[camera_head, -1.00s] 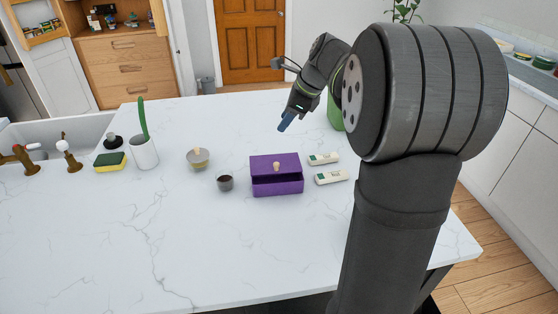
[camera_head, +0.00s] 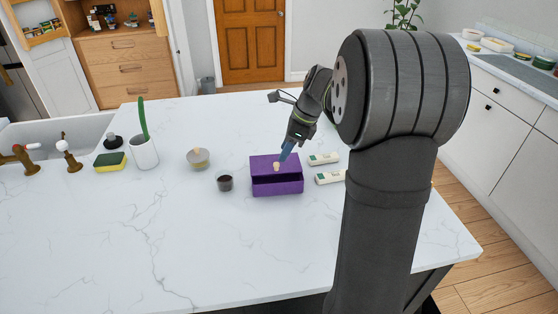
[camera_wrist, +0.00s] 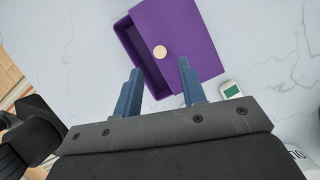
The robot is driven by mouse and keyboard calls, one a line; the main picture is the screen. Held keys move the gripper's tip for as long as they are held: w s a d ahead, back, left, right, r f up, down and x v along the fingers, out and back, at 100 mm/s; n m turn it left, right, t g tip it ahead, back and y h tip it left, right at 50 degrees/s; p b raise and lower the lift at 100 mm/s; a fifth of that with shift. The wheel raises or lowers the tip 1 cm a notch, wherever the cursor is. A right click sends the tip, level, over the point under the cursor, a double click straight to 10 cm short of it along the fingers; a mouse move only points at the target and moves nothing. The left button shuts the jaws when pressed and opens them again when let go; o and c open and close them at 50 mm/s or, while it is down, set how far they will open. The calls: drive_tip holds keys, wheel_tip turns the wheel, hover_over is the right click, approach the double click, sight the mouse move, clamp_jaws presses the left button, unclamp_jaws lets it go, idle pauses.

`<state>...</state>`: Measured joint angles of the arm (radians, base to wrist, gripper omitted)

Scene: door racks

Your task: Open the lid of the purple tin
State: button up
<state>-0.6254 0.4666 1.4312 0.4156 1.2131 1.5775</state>
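The purple tin (camera_head: 278,186) stands on the white marble counter. Its purple lid (camera_head: 264,162) has a pale round knob (camera_head: 277,167) on top. A dark gap shows between the lid and the tin's front wall. In the wrist view the lid (camera_wrist: 185,30) covers most of the tin, and a strip of dark inside shows along one side; the knob (camera_wrist: 160,52) is there too. My gripper (camera_head: 286,156) is above the tin, near the knob's right side. In the wrist view its blue fingers (camera_wrist: 158,80) are spread apart with nothing between them, and the knob lies just beyond the tips.
Two white boxes (camera_head: 324,159) (camera_head: 330,178) lie right of the tin. A small dark cup (camera_head: 225,183) and a bowl (camera_head: 198,159) stand to its left. A sponge (camera_head: 111,162) and a white pot (camera_head: 144,154) are further left. The counter's front is clear.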

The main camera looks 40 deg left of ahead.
sight(278, 163)
drive_tip(key=x, duration=0.5)
drive_tip(key=shift+f, duration=0.15)
clamp_jaws()
